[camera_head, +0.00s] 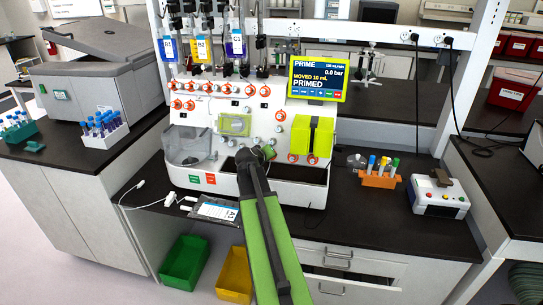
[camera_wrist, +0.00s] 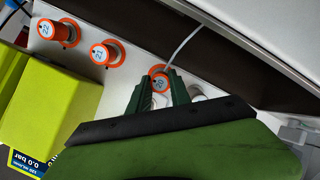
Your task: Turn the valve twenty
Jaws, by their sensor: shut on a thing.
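Valve twenty (camera_wrist: 160,83) is an orange-ringed knob with a pale labelled cap on the white panel in the wrist view. My gripper (camera_wrist: 162,90) has its two dark green fingers around this knob, one on each side, and is shut on it. A pale tube or cable passes close behind the knob. In the head view my gripper (camera_head: 264,152) reaches the lower panel of the machine, and my arm and gripper hide valve twenty there.
Valve 21 (camera_wrist: 105,53) and valve 22 (camera_wrist: 58,32) sit in a row beside it. A lime-green block (camera_wrist: 50,115) stands out close to them. The machine's screen (camera_head: 318,79) reads PRIMED. An orange tube rack (camera_head: 379,178) stands on the bench to the right.

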